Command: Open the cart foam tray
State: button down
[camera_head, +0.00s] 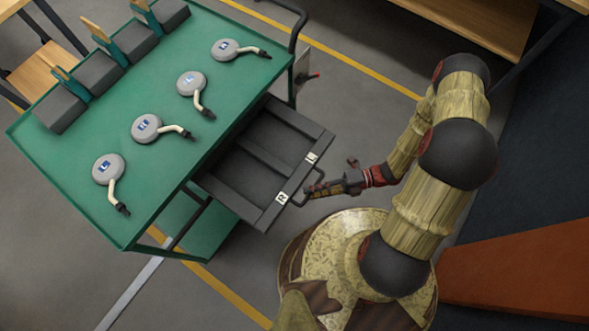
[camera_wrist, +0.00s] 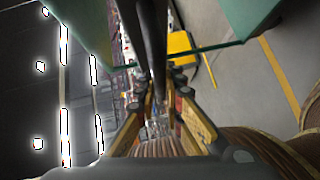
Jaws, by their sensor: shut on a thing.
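The cart's dark foam tray (camera_head: 248,162) is a drawer under the green cart top (camera_head: 172,62). In the head view it stands pulled out toward my arm, and its divided inside shows empty. Its front carries two white labels and a handle (camera_head: 300,196) between them. My gripper (camera_head: 312,191) is at that handle, shut on it. In the wrist view the fingers (camera_wrist: 158,105) close around a dark bar that runs up the middle of the picture. The exact finger contact is small in the head view.
Several round grey devices with pale stems, one of them a grey disc (camera_head: 108,168), lie on the cart top. Dark blocks (camera_head: 92,70) line its far left edge. An orange-brown surface (camera_head: 520,270) is at the right. Grey floor (camera_head: 350,110) is free beside the cart.

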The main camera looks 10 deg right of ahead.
jog(key=s+d, duration=0.4)
jog(key=shift+d+p, duration=0.35)
jog(key=shift+p, duration=0.05)
jog(key=c, duration=2)
grip_release()
jog(key=shift+o, duration=0.5)
jog(key=w+d+r, duration=0.1)
jog(key=d, duration=1.1)
jog(key=shift+r, duration=0.3)
